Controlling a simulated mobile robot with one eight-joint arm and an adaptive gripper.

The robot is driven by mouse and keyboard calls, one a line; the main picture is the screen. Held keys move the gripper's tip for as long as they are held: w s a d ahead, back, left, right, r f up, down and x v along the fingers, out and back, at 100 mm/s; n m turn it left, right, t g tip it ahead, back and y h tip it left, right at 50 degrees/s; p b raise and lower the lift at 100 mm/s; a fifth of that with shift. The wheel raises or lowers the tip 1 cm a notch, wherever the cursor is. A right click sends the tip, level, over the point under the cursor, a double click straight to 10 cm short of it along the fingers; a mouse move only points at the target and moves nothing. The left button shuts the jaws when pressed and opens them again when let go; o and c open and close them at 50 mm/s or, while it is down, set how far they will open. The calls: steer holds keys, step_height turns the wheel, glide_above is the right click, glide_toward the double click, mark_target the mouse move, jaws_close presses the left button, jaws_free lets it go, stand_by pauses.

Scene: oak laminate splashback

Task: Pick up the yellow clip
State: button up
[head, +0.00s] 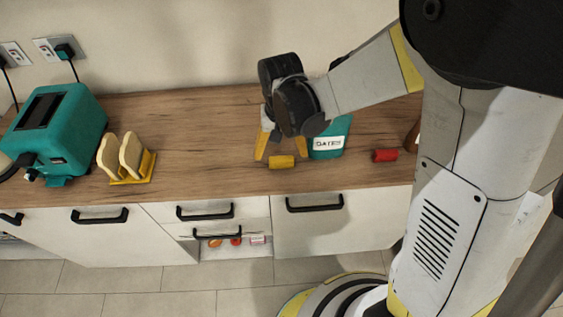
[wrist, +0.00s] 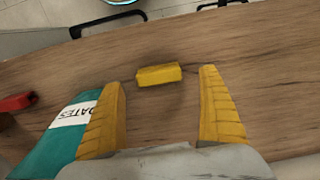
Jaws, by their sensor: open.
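The yellow clip (head: 281,162) is a small yellow block lying on the wooden counter, near its front edge. It also shows in the wrist view (wrist: 159,75), ahead of the gap between my fingertips. My gripper (head: 281,157) points down over the counter with its two yellow fingers spread on either side of the clip. In the wrist view my gripper (wrist: 163,80) is open, with nothing between the fingers. I cannot tell from the views how high the fingertips are above the counter.
A teal canister labelled DATES (head: 328,138) stands right beside my gripper. A red block (head: 384,155) lies farther right. A teal toaster (head: 58,130) and a yellow rack with bread slices (head: 133,180) stand left. A drawer (head: 234,241) below is partly open. Counter between rack and gripper is clear.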

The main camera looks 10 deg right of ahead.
mark_target(282, 158)
step_height(282, 158, down, 4)
steer(key=shift+d+r+b, duration=0.1)
steer(key=shift+r+b, duration=0.1)
steer(key=shift+b, duration=0.4)
steer(key=shift+r, duration=0.15)
steer(key=c, duration=1)
steer(key=shift+o, duration=0.2)
